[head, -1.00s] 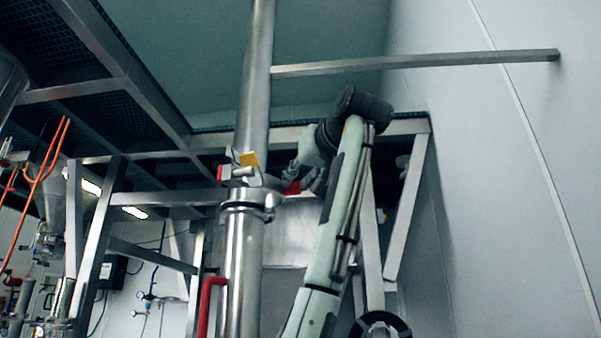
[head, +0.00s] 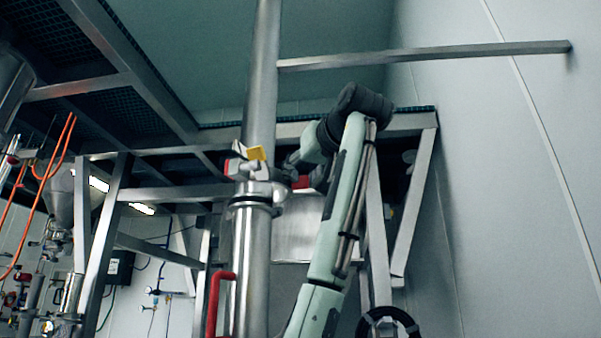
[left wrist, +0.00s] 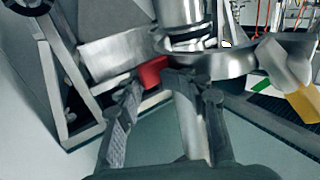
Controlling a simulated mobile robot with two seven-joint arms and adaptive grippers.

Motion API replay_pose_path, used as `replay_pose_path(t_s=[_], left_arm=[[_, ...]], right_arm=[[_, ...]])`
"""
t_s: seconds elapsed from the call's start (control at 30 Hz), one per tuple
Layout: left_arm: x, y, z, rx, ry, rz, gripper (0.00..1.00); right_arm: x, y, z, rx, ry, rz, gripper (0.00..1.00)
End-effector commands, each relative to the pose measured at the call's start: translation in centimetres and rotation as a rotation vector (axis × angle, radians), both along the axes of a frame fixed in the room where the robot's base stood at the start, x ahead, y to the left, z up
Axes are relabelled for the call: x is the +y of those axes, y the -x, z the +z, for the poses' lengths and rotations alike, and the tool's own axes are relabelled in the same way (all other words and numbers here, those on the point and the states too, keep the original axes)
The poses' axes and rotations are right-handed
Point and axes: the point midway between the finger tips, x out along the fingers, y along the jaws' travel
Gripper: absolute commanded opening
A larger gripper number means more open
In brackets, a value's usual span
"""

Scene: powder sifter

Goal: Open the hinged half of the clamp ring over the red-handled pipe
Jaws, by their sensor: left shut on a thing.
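The steel pipe (head: 252,270) with the red handle (head: 221,276) stands upright left of centre in the head view. The clamp ring (head: 250,201) encircles its top. In the left wrist view the ring (left wrist: 225,66) curves past my fingertips. My left gripper (head: 293,165) reaches the ring from the right. In the left wrist view my left gripper (left wrist: 163,80) is shut on the clamp ring's hinged half, with a red part (left wrist: 153,72) between its fingertips. The exact contact is partly hidden. Whether the hinged half stands apart from the pipe is unclear. My right gripper is out of view.
The upper pipe (head: 263,80) rises above. Steel framing (head: 415,200) stands behind my arm. A plain wall (head: 520,200) is on the right.

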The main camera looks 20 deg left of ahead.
Motion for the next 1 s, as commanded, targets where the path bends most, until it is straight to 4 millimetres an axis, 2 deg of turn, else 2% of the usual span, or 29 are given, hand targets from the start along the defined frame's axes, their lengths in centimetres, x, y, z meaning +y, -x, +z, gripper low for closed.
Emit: replay_pose_path(t_s=[0.1, 0.23, 0.5, 0.7, 1.0], left_arm=[[-0.1, -0.1, -0.4, 0.008, 0.004, 0.0, 0.3], [-1.2, 0.9, -0.2, 0.006, 0.001, -0.001, 0.3], [-5.3, 5.2, 0.0, -0.001, -0.001, -0.003, 0.3], [-7.6, 7.6, 0.1, -0.001, -0.001, -0.001, 0.3], [-8.7, 8.7, 0.1, -0.001, -0.001, 0.0, 0.3]], right_arm=[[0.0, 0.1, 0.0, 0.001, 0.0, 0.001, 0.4], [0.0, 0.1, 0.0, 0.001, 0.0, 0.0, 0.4], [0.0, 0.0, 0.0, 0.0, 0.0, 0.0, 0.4], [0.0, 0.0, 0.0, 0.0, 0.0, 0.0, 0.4], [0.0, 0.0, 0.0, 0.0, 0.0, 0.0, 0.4]])
